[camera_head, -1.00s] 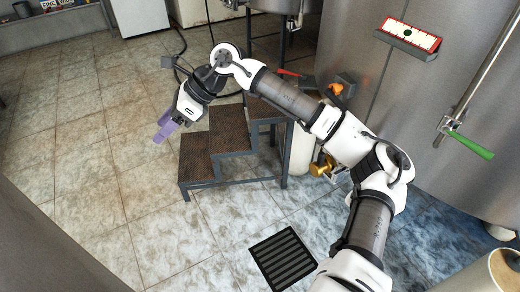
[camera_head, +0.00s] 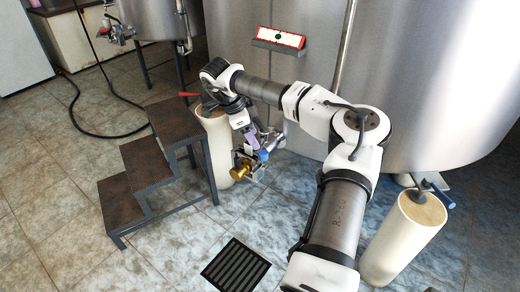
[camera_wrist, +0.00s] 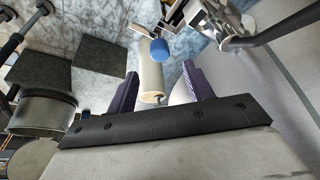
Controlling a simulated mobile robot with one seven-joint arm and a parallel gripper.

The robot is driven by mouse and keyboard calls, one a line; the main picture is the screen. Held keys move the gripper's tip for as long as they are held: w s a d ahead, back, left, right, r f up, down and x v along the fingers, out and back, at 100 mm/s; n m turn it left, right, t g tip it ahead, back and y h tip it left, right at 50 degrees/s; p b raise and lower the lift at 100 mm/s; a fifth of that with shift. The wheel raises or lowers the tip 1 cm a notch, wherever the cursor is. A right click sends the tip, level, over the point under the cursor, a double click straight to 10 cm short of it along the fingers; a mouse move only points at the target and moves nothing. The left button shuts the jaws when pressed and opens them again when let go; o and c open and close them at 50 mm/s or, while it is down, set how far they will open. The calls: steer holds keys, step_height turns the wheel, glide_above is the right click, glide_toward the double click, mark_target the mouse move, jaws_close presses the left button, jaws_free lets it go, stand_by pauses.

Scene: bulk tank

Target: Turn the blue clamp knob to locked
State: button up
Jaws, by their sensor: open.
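The blue clamp knob (camera_head: 263,155) is on the metal valve fitting low at the front of the big tank, beside a brass-coloured part (camera_head: 243,172). In the wrist view the blue knob (camera_wrist: 159,50) shows ahead of my fingers, near the middle of the picture. My gripper (camera_head: 253,140) has purple fingers and hangs just above and left of the knob, close to it. In the wrist view my gripper (camera_wrist: 160,72) is open, with nothing between the fingers. Whether a finger touches the knob I cannot tell.
A cream tank leg (camera_head: 216,145) stands just left of the fitting. Dark steps (camera_head: 150,165) are further left. Another cream leg (camera_head: 400,240) is at the right. A floor drain (camera_head: 235,268) lies in front. The steel tank wall (camera_head: 430,80) rises behind.

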mark_target(262, 153)
steer(key=x, duration=0.7)
steer(key=shift+s+a+f+p, duration=0.1)
steer(key=shift+f+p, duration=0.05)
steer(key=shift+p, duration=0.15)
steer(key=c, duration=1)
